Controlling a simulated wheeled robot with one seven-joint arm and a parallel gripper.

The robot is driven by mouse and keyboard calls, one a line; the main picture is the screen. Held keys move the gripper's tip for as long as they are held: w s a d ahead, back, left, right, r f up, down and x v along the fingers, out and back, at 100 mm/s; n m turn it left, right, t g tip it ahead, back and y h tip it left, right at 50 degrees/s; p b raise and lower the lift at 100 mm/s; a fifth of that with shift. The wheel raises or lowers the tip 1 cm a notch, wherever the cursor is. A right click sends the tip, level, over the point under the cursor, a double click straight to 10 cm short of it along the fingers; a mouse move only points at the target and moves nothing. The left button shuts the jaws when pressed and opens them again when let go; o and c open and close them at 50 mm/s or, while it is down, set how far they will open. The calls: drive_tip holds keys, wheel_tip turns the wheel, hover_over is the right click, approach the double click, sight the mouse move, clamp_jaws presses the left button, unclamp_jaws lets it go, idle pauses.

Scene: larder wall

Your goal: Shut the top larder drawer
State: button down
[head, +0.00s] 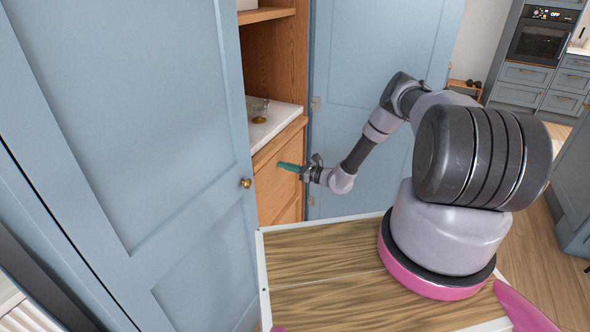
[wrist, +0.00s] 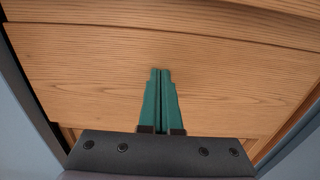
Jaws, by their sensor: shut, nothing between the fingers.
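The top larder drawer (head: 272,168) is a plain light-wood front just under the pale worktop in the open larder. In the wrist view the drawer front (wrist: 90,75) fills most of the picture, with a thin dark seam along its upper edge. Any gap between it and the cabinet is too small to tell. My gripper (head: 283,165) has its teal fingers shut together, empty, pointing at the drawer front. In the wrist view the gripper (wrist: 160,72) is in front of the middle of the drawer; whether the tips touch it, I cannot tell.
A blue larder door (head: 130,130) stands open at the left, with a brass knob (head: 246,183). Another blue door (head: 370,60) stands open behind my arm. A glass jar (head: 259,108) is on the worktop (head: 275,122). A lower drawer front (head: 290,212) shows below.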

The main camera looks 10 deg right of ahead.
sight(275, 162)
drive_tip(key=x, duration=0.4)
drive_tip(key=shift+a+r, duration=0.1)
drive_tip(key=shift+a, duration=0.05)
